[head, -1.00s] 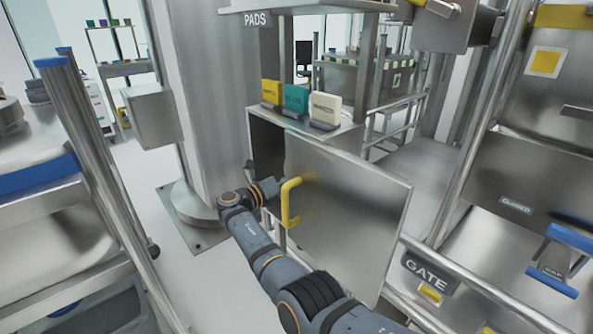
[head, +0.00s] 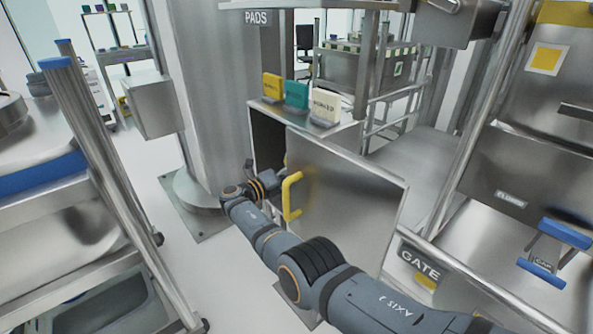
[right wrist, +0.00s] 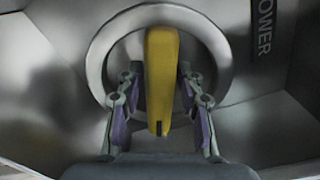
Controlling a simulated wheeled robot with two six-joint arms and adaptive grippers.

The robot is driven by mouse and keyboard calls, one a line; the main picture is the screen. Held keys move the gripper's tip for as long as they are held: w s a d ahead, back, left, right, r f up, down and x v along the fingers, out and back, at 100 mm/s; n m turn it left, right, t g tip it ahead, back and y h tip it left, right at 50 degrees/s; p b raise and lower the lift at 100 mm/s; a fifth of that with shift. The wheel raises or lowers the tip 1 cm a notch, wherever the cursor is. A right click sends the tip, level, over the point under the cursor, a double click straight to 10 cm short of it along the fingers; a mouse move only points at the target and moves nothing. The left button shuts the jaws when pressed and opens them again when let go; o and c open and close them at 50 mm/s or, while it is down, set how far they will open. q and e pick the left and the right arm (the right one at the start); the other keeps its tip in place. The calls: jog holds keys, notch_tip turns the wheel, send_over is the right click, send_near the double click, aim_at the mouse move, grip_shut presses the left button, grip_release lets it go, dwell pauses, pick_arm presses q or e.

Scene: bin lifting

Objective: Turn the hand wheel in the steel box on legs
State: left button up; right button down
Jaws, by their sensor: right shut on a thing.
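The steel box (head: 267,140) stands on legs in the middle of the head view, with its door (head: 345,200) swung open toward me. The door has a yellow handle (head: 290,197). My right arm reaches past the door's left edge to the box opening, and its fingers are hidden there. In the right wrist view the hand wheel (right wrist: 101,50) is a grey ring with a yellow grip (right wrist: 161,75). My right gripper (right wrist: 157,115) has its fingers on both sides of the yellow grip and is shut on it. My left gripper is not in view.
Yellow, teal and cream pads (head: 296,95) stand on the box top. A thick steel column (head: 215,100) rises just left of the box. A steel frame with a GATE sign (head: 425,262) is at right. A metal rack (head: 100,170) fills the left side.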

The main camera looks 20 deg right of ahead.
jog(key=c, duration=1.1)
grip_release()
jog(key=v, duration=0.7)
jog(key=shift+s+a, duration=0.1)
jog(key=shift+a, duration=0.1)
